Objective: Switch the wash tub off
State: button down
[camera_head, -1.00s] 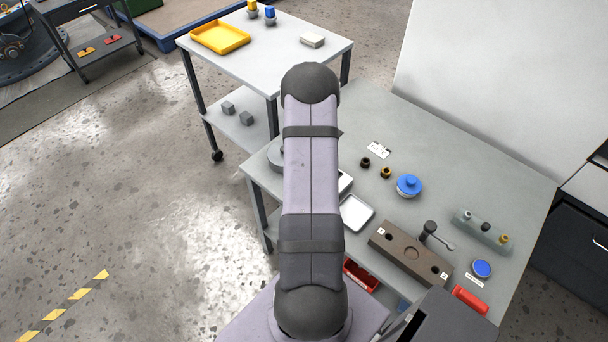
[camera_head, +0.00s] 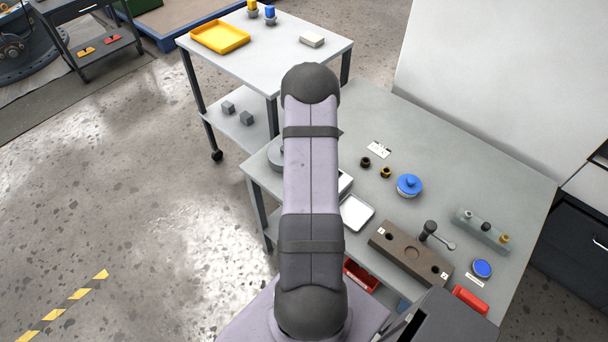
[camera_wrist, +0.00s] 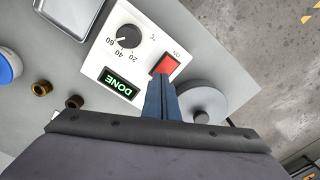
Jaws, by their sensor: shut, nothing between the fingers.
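The white control panel (camera_wrist: 93,64) of the wash tub shows in the wrist view. It has a black dial (camera_wrist: 128,37) marked 20, 40 and 60, a display (camera_wrist: 119,84) reading DONE in green, and a red switch (camera_wrist: 166,66) near an "ON" label. A round grey lidded tub (camera_wrist: 215,110) stands beside the panel; its edge also shows in the head view (camera_head: 275,153). My gripper (camera_wrist: 160,82) is shut and empty, its blue fingertips at the red switch's near edge. I cannot tell whether they touch it. In the head view my arm hides most of the panel.
A metal tray (camera_wrist: 72,12) lies beside the panel. Brass (camera_wrist: 41,89) and dark (camera_wrist: 74,102) fittings and a blue-topped container (camera_head: 409,185) stand on the bench. A brown block with a black handle (camera_head: 410,255) is farther right. A cart (camera_head: 275,42) stands behind.

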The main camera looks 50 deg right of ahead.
jog(key=shift+f+b, duration=0.4)
jog(key=shift+f, duration=0.3)
dwell(0.3)
jog(key=shift+r, duration=0.1)
jog(key=shift+r+p, duration=2.6)
jog(key=shift+r, duration=0.85)
